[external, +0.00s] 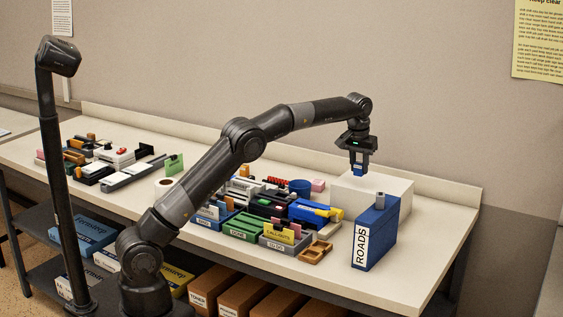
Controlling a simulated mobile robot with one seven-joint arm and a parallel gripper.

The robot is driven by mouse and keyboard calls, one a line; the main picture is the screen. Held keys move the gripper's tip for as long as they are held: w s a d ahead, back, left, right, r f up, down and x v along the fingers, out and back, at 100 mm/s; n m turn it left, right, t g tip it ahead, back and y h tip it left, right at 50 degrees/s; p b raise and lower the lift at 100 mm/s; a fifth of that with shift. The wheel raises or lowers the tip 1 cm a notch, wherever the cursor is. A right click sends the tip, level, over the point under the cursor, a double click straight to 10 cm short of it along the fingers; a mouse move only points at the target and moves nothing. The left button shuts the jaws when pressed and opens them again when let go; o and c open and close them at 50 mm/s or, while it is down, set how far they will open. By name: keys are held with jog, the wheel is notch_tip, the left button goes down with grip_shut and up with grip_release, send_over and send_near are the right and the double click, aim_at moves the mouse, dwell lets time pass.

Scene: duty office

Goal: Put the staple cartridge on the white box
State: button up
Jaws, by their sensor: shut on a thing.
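My gripper (358,163) points down over the left part of the white box (398,187). The white box stands at the back right of the table, against the low back edge. Its top looks bare. The held piece appears above the box top, but this single view does not show the exact gap.
A blue binder marked ROADS (375,235) stands upright in front of the white box, with a small grey piece (380,198) on top. Left of the box are a blue cup (299,187) and crowded trays (243,227).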

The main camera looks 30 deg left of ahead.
aim_at(359, 175)
jog(key=shift+f, duration=1.9)
jog(key=shift+f, duration=0.15)
jog(key=o, duration=1)
jog(key=shift+c, duration=0.2)
notch_tip(359, 175, up, 12)
jog(key=s, duration=0.2)
